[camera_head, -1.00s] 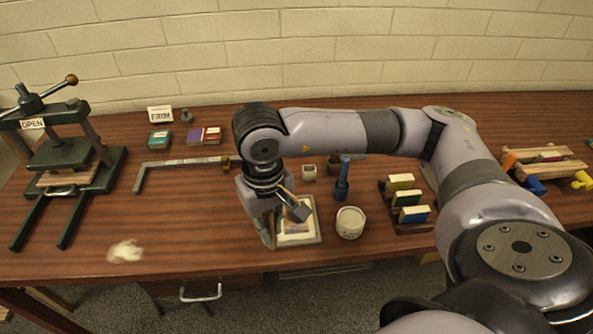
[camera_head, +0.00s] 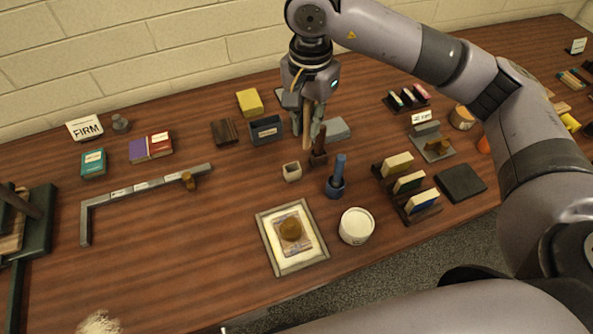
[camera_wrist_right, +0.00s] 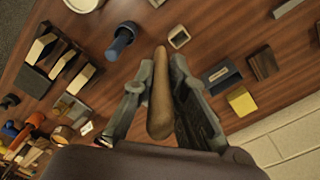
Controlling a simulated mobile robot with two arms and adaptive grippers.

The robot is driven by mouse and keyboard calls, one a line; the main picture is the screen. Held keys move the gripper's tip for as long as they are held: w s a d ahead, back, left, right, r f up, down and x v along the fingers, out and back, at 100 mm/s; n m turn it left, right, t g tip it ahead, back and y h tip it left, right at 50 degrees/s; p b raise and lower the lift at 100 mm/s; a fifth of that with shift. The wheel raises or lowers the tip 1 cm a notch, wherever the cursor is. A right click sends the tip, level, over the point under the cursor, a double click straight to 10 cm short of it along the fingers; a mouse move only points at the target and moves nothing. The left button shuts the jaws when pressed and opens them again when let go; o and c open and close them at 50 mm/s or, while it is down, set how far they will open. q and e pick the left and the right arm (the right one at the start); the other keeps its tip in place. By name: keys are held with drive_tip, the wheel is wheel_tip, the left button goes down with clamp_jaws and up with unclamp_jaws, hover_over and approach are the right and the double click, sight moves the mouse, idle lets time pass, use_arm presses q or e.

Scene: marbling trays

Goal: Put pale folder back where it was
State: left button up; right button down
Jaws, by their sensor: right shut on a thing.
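The pale folder (camera_head: 306,128) is a slim tan stick with a rounded end, held upright in my right gripper (camera_head: 305,118). In the right wrist view the pale folder (camera_wrist_right: 160,95) runs between the two fingers of the right gripper (camera_wrist_right: 162,85). Whether the folder touches the block I cannot tell. My left gripper is not in view.
Close by are a small pale square cup (camera_head: 292,171), a blue-handled tool (camera_head: 336,180), a grey-blue box (camera_head: 265,131) and a grey block (camera_head: 338,130). A framed tray (camera_head: 265,230) and white tub (camera_head: 356,226) are nearer.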

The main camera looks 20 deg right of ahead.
drive_tip(key=w+a+r+m, duration=0.2)
drive_tip(key=w+r+m, duration=0.1)
drive_tip(key=r+m, duration=0.3)
drive_tip(key=shift+m, duration=0.9)
drive_tip(key=f+p, duration=0.1)
drive_tip(key=f, duration=0.5)
drive_tip(key=f+p, duration=0.1)
drive_tip(key=f, duration=0.6)
drive_tip(key=f+p, duration=0.1)
drive_tip(key=f, duration=0.6)
drive_tip(key=shift+w+f, duration=0.2)
drive_tip(key=shift+w, duration=0.2)
drive_tip(key=shift+d+f, duration=0.1)
drive_tip(key=shift+f, duration=0.2)
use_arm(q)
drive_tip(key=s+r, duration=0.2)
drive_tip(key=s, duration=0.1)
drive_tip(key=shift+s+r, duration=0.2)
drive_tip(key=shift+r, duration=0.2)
use_arm(e)
drive_tip(key=shift+f, duration=0.1)
